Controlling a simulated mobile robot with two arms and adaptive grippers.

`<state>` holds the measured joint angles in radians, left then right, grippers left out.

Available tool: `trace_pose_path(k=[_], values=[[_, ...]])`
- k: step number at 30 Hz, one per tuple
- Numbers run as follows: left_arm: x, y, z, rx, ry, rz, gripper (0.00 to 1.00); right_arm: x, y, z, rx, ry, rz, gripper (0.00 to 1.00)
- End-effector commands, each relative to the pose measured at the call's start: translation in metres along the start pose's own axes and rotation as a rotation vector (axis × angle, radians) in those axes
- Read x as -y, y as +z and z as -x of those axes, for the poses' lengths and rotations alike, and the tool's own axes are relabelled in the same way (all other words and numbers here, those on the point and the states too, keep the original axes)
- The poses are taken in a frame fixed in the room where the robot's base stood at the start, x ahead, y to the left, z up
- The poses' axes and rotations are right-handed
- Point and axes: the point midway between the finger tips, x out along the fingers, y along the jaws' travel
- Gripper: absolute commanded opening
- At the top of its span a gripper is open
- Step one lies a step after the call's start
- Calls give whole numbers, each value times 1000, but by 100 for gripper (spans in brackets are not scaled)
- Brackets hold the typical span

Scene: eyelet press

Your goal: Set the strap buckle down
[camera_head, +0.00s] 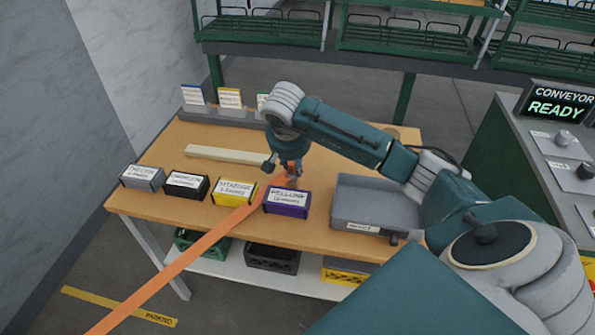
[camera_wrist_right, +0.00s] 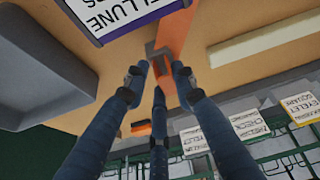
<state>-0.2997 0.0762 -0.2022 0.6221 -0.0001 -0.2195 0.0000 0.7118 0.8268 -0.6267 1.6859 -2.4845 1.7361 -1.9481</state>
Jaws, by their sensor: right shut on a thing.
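The orange strap (camera_head: 205,245) runs from the lower left of the head view up over the table's front edge, between the yellow and purple boxes. Its grey buckle (camera_wrist_right: 160,52) shows in the wrist view at the end of the strap (camera_wrist_right: 174,32), by my fingertips. My right gripper (camera_head: 292,180) is low over the table behind the purple box, shut on the buckle; its fingers also show in the wrist view (camera_wrist_right: 156,80). In the head view the buckle is mostly hidden by the fingers. I cannot tell whether it touches the tabletop. My left gripper is not in view.
Several labelled boxes, including a purple one (camera_head: 287,200) and a yellow one (camera_head: 234,191), line the table's front (camera_head: 330,238). A grey tray (camera_head: 350,216) stands to the right, a cream bar (camera_head: 225,154) behind the boxes. Label cards (camera_head: 229,101) stand at the back.

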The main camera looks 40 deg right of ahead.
Motion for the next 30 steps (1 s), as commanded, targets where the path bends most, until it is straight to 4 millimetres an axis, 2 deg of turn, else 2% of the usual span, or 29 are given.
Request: trace_pose_path(k=[1, 3, 15, 16, 18, 26, 30], values=[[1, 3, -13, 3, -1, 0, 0, 3, 8, -14, 3, -1, 3, 0], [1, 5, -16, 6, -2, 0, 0, 5, 10, -19, 1, -2, 4, 0], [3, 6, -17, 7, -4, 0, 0, 5, 10, -21, -1, -1, 4, 0], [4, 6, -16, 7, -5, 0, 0, 5, 10, -20, 0, -1, 4, 32], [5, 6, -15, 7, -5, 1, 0, 5, 10, -20, 0, -1, 4, 45], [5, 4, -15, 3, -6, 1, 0, 5, 10, -19, 0, -1, 4, 45], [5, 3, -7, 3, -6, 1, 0, 5, 7, -10, -1, -2, 5, 45]])
